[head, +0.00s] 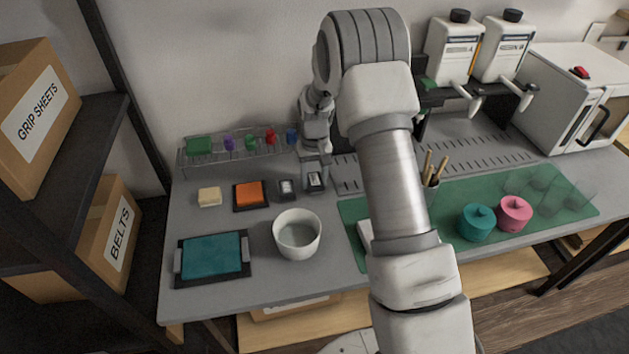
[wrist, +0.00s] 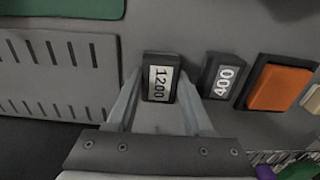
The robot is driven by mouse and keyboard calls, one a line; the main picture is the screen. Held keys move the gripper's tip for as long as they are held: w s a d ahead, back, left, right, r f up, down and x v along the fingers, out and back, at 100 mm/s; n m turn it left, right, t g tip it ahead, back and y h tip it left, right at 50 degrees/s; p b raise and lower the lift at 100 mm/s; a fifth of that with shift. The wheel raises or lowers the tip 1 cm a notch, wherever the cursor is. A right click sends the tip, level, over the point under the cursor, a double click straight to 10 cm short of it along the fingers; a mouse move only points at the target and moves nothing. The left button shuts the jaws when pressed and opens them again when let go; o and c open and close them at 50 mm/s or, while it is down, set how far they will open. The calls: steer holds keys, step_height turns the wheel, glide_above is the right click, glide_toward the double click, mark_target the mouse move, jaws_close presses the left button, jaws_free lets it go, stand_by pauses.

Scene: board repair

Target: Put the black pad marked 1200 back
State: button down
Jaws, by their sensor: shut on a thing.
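The black pad marked 1200 (wrist: 161,83) is between the two fingers of my gripper (wrist: 160,98), label facing the wrist camera. My gripper (head: 314,172) is shut on it, pointing down at the back of the grey table. The pad also shows in the head view (head: 316,182), just right of a similar black pad marked 400 (head: 287,189). The 400 pad (wrist: 224,80) shows beside it in the wrist view, with a small gap between them. I cannot tell whether the 1200 pad touches the table.
An orange block on a dark base (head: 250,195) and a cream block (head: 209,197) continue the row left. A wire rack (head: 232,150) stands behind. A white bowl (head: 297,234) and teal plate (head: 212,257) are in front. A slotted grey panel (wrist: 60,75) lies on the other side.

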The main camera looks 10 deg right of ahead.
steer(key=shift+f, duration=0.35)
steer(key=shift+f, duration=0.15)
steer(key=shift+c, duration=1.5)
jaws_free()
steer(key=shift+r, duration=0.25)
